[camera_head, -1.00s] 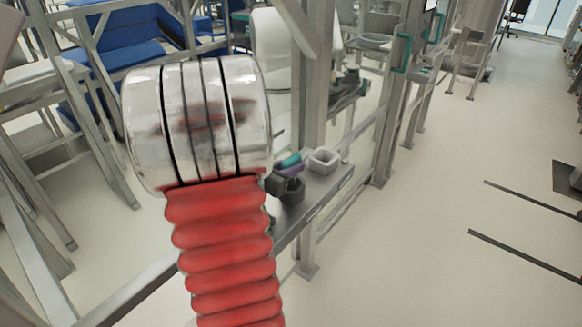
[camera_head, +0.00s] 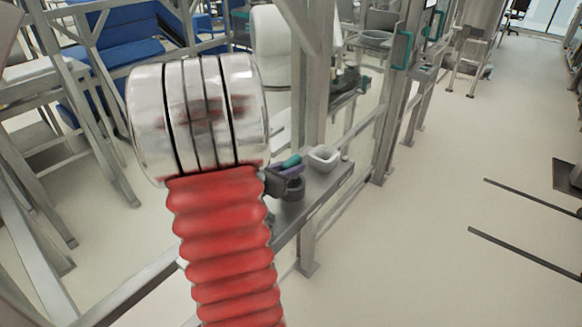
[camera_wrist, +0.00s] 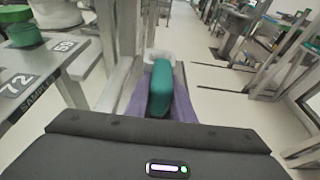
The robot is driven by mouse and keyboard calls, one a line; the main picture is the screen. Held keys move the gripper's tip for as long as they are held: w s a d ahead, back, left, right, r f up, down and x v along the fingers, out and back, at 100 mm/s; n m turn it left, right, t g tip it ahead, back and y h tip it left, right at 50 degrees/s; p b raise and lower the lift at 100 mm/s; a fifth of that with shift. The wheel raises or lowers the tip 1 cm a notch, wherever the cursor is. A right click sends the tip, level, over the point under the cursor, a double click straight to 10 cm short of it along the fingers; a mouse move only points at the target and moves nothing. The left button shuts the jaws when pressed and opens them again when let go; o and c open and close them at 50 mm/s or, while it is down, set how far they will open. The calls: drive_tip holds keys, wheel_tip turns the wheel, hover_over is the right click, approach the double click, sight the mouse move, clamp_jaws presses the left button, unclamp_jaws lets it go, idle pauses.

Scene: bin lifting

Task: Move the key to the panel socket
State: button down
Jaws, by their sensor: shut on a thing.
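My gripper (camera_head: 287,171) has purple fingers and is shut on a teal, rounded block, which I take as the key (camera_head: 291,160). In the wrist view, the key (camera_wrist: 160,88) stands between the two purple fingers of my gripper (camera_wrist: 158,103). In the head view my gripper is over or beside a narrow grey shelf; I cannot tell whether the key touches anything. A white open-topped container (camera_head: 324,157) sits on the shelf just right of the key. It shows partly behind the key in the wrist view (camera_wrist: 156,56). I cannot make out a panel socket for certain.
The shelf (camera_head: 318,187) runs along a metal frame with an upright post (camera_head: 310,110). Open floor (camera_head: 420,230) lies to the right. In the wrist view, a labelled table (camera_wrist: 45,72) with a green object (camera_wrist: 22,35) stands at left. My red-sleeved arm hides part of the scene.

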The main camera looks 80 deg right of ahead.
drive_tip(key=shift+f, duration=0.6)
idle(0.4)
drive_tip(key=c, duration=1.4)
unclamp_jaws()
drive_tip(key=shift+c, duration=0.2)
drive_tip(key=shift+o, duration=0.3)
drive_tip(key=o, duration=0.5)
drive_tip(key=shift+r, duration=0.1)
drive_tip(key=shift+r, duration=4.4)
